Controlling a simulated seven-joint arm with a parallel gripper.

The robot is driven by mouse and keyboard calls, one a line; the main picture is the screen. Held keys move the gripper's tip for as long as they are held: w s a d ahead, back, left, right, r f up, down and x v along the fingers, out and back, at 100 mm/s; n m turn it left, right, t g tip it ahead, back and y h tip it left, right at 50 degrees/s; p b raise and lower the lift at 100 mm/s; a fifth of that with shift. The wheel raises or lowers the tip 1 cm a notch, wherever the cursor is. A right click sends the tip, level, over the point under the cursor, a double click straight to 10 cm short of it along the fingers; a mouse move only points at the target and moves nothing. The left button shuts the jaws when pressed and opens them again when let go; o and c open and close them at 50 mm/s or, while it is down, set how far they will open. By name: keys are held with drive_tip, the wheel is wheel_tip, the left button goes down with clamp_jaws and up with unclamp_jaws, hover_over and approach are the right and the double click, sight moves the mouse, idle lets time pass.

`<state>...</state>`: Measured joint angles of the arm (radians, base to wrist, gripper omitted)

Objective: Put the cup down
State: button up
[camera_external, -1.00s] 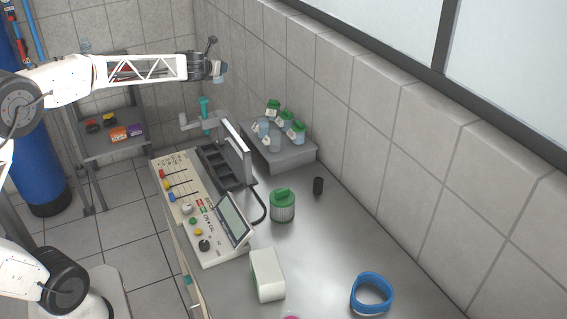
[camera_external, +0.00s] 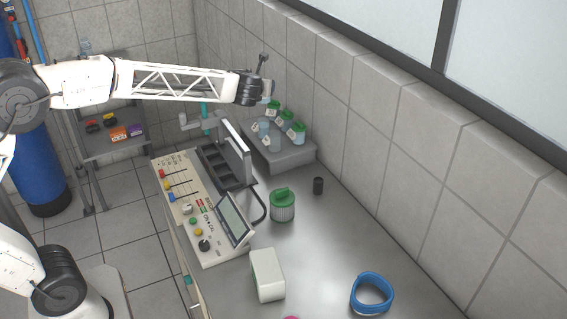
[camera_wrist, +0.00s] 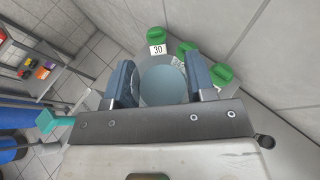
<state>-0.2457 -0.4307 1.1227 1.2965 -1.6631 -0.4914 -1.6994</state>
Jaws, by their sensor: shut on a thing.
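The cup (camera_wrist: 163,86) is a translucent grey-blue round vessel, seen in the wrist view between the two blue fingers. My gripper (camera_wrist: 161,80) is shut on it. In the external view my gripper (camera_external: 268,88) is in the air over the back end of the grey raised stand (camera_external: 287,160), near the tiled wall. The cup is mostly hidden by the gripper there. In the wrist view, green-lidded cups (camera_wrist: 156,37) show just beyond the held cup; one has a label reading 30.
Several green-lidded cups (camera_external: 297,130) stand on the raised stand. The control panel (camera_external: 203,212) and an upright grey plate (camera_external: 235,152) are to its left. A green-lidded jar (camera_external: 282,206), a black cylinder (camera_external: 318,186) and a blue ring (camera_external: 371,294) are on the bench.

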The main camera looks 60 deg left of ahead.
drive_tip(key=s+d+r+n+g, duration=0.1)
drive_tip(key=s+d, duration=0.1)
drive_tip(key=d, duration=4)
wheel_tip(320, 180, down, 17)
drive_tip(key=shift+w+d+r+y, duration=0.2)
drive_tip(key=shift+y, duration=0.2)
drive_tip(key=shift+f, duration=0.1)
drive_tip(key=shift+f, duration=3)
drive_tip(key=shift+f, duration=1.85)
drive_tip(key=shift+f, duration=0.15)
